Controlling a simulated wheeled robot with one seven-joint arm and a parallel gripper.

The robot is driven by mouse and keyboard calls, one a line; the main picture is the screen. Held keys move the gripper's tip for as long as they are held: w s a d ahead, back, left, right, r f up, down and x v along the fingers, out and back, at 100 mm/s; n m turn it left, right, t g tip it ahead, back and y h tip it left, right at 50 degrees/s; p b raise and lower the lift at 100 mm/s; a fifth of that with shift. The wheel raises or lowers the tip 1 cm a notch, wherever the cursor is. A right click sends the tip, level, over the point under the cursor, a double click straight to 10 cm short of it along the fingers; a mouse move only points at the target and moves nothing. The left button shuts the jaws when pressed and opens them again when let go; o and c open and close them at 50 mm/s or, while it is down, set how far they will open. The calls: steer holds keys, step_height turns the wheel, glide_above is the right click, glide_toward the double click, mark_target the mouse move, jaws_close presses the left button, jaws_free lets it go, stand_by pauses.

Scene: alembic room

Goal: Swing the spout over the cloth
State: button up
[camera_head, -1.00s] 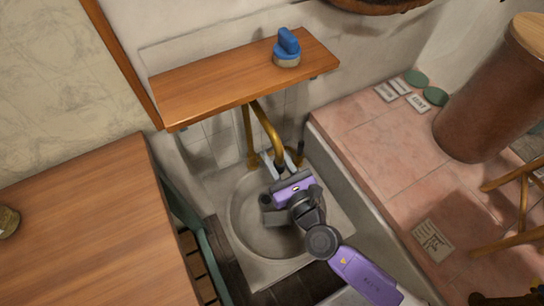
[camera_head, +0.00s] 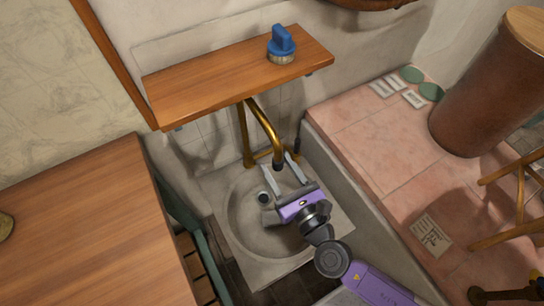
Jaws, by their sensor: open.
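The brass spout (camera_head: 264,122) is a curved pipe rising behind the sink, partly hidden by the shelf. It arches forward and down, and its dark tip (camera_head: 278,164) hangs over the back of the grey basin (camera_head: 240,232). My gripper (camera_head: 281,169) has a purple body and two pale fingers. The fingers are apart, one on each side of the spout's tip in the picture. I cannot tell whether either touches it. I cannot make out a cloth in this view.
A wooden shelf (camera_head: 205,87) with a blue-topped knob-like object (camera_head: 282,45) overhangs the spout. A wooden counter (camera_head: 85,230) lies at the left. A pink tiled ledge (camera_head: 385,150) at the right holds a brown cylinder (camera_head: 480,100), cards and green discs.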

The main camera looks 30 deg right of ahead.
steer(key=shift+s, duration=1.65)
steer(key=s+d+f+m+g+y, duration=0.1)
steer(key=s+f+m+g, duration=0.1)
steer(key=s+m, duration=0.5)
steer(key=s+d+f+m+g, duration=0.2)
steer(key=s+m+g, duration=0.1)
steer(key=s+m, duration=0.45)
steer(key=s+a+r+m+t, duration=0.1)
steer(key=s+r+m, duration=0.3)
steer(key=r+m, duration=0.3)
steer(key=s+a+r+m, duration=0.1)
steer(key=s+r+m, duration=0.3)
steer(key=m, duration=1)
step_height(320, 180, up, 3)
steer(key=shift+s+r+t, duration=0.2)
steer(key=shift+s+t, duration=0.05)
steer(key=shift+t, duration=0.15)
steer(key=shift+s+a, duration=0.1)
